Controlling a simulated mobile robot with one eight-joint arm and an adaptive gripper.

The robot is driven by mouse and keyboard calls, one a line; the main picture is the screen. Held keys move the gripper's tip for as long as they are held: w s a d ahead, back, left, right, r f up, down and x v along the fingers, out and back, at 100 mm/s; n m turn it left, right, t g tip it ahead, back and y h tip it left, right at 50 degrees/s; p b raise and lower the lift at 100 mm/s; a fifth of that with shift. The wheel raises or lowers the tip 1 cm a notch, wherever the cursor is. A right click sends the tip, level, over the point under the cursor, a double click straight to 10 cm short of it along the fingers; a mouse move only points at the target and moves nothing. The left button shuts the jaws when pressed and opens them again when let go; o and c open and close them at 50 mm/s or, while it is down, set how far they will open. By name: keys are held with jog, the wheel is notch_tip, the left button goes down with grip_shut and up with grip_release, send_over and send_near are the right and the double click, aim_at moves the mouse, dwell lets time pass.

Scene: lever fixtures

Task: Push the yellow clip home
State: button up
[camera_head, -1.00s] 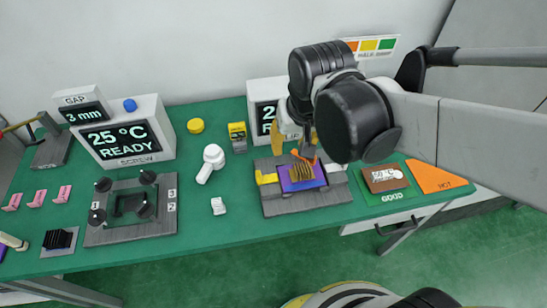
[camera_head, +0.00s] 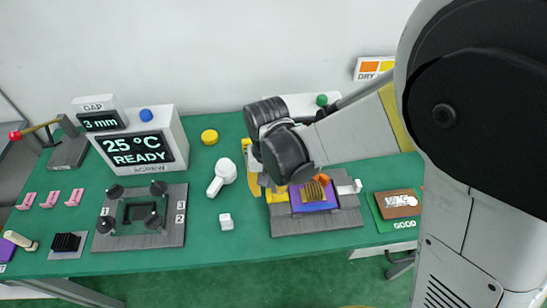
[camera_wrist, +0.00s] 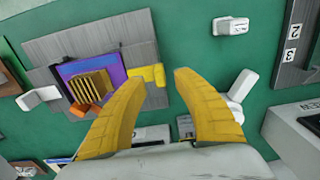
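The yellow clip (camera_head: 277,195) is at the left edge of the grey fixture, beside the purple plate (camera_head: 299,206) with its gold finned block (camera_head: 314,190). In the wrist view the yellow clip (camera_wrist: 150,75) lies flat on the fixture, close to the plate's edge. An orange clip (camera_head: 322,179) is at the plate's back edge. My gripper (camera_wrist: 158,77) is open and empty, with its left fingertip beside the yellow clip. In the head view my gripper (camera_head: 257,184) is low at the fixture's left side, partly hidden by my wrist.
A white-handled tool (camera_head: 221,177) and a small white block (camera_head: 226,221) lie left of the fixture (camera_head: 310,225). A white clip (camera_head: 357,186) is at its right. A tray marked GOOD (camera_head: 396,224) lies further right. My arm hides much of the right side.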

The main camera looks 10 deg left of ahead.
aim_at(277, 194)
jog(key=shift+f+b, duration=0.3)
jog(key=shift+f, duration=0.9)
grip_shut()
